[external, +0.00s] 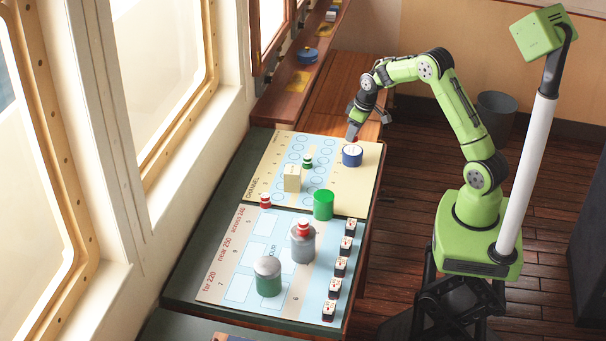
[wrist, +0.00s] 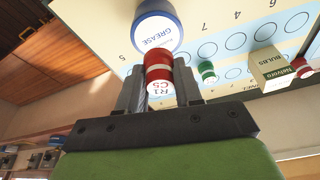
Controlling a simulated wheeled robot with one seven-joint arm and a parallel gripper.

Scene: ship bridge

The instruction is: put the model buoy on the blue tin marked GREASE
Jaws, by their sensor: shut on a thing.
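The model buoy (wrist: 159,72), red with a white band and marked "R1 C5" on its end, is between the fingers of my gripper (wrist: 160,88) in the wrist view. The fingers are shut on its sides. The blue tin (wrist: 172,12) marked GREASE has a white top and lies just beyond the buoy there. In the external view the blue tin (external: 352,160) stands near the right edge of the chart board, and my gripper (external: 354,132) points down behind it. The buoy is hardly visible there; I cannot tell whether it touches the tin.
A cream BULBS box (external: 292,178), a small green buoy (external: 307,162) and a green cylinder (external: 323,205) stand on the board. A small red buoy (external: 265,200) is at left.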

